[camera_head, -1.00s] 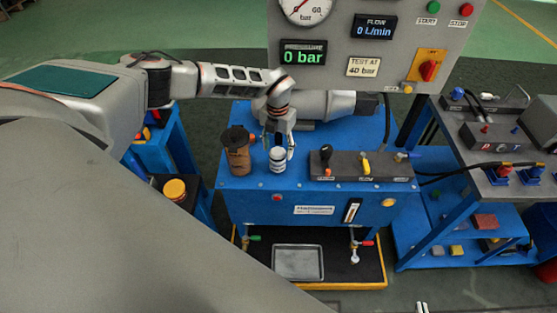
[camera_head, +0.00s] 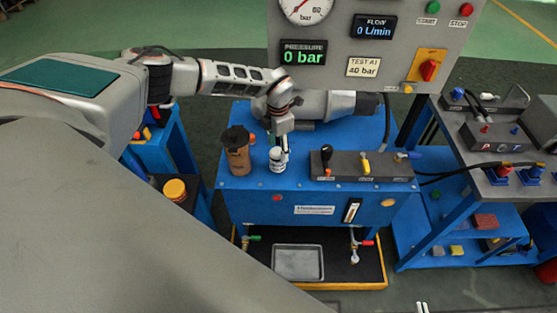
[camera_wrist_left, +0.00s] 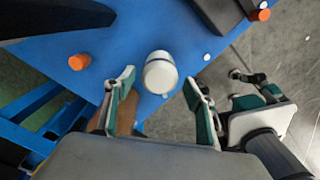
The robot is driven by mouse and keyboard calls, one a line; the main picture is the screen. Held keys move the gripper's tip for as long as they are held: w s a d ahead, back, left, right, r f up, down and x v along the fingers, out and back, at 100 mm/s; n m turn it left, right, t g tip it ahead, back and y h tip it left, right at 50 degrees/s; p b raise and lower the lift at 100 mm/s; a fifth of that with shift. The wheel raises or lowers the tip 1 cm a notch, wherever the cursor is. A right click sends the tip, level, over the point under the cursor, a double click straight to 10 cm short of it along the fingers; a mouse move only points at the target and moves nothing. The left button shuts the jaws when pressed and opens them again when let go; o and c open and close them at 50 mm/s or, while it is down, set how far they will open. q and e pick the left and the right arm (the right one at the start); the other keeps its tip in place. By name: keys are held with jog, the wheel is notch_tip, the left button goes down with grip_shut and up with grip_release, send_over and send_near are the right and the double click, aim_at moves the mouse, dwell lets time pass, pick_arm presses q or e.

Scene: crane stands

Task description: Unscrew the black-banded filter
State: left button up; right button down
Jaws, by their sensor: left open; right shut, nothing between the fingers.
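The black-banded filter (camera_head: 277,159), a small white canister with dark bands, stands upright on top of the blue bench. In the left wrist view the white canister (camera_wrist_left: 160,74) lies just ahead of the gap between the fingertips. My left gripper (camera_head: 284,153) is open above and beside it. Both teal-padded fingers (camera_wrist_left: 158,86) show in the wrist view, one on each side, apart from the canister. My right gripper (camera_wrist_left: 256,82) is shut and empty at the right of the wrist view; only its tips (camera_head: 421,307) show at the head view's bottom edge.
A brown canister with a dark top (camera_head: 237,158) stands close left of the filter. A dark valve block (camera_head: 362,167) with levers is to the right. A grey motor (camera_head: 325,104) lies behind. A metal tray (camera_head: 298,262) sits below the bench.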

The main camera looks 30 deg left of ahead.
pick_arm(q)
jog(key=c, duration=1.1)
jog(key=shift+c, duration=0.7)
jog(key=shift+r, duration=0.15)
jog(key=n, duration=0.3)
jog(key=shift+n, duration=0.3)
jog(key=shift+c, duration=0.6)
jog(key=shift+n, duration=0.5)
grip_shut()
jog(key=shift+n, duration=0.4)
